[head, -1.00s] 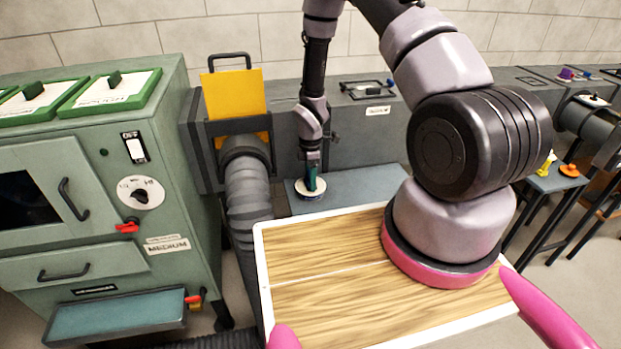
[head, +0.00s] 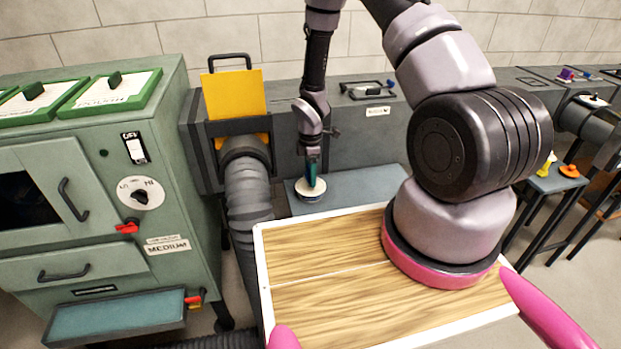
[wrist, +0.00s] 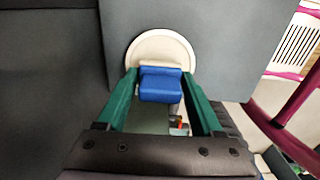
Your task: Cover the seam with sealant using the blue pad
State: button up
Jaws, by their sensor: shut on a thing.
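My gripper (head: 312,172) points down over a grey-blue shelf (head: 365,181) in front of the grey duct. In the wrist view its green fingers (wrist: 160,98) are closed on a blue block (wrist: 160,84), which I take as the blue pad. A round cream-white disc (wrist: 160,50) lies just beyond and under the block. It also shows in the head view (head: 303,190), right below the fingertips. I cannot tell whether the disc is joined to the block or is a separate dish. I cannot make out the duct seam or any sealant with certainty.
A green cabinet (head: 182,215) with a dial stands at left. A yellow plate (head: 234,93) and a ribbed grey hose (head: 249,190) are left of the arm. A small table (head: 556,180) with yellow and orange items stands at right. The shelf is clear right of the disc.

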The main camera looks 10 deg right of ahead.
jog(key=shift+r, duration=2.55)
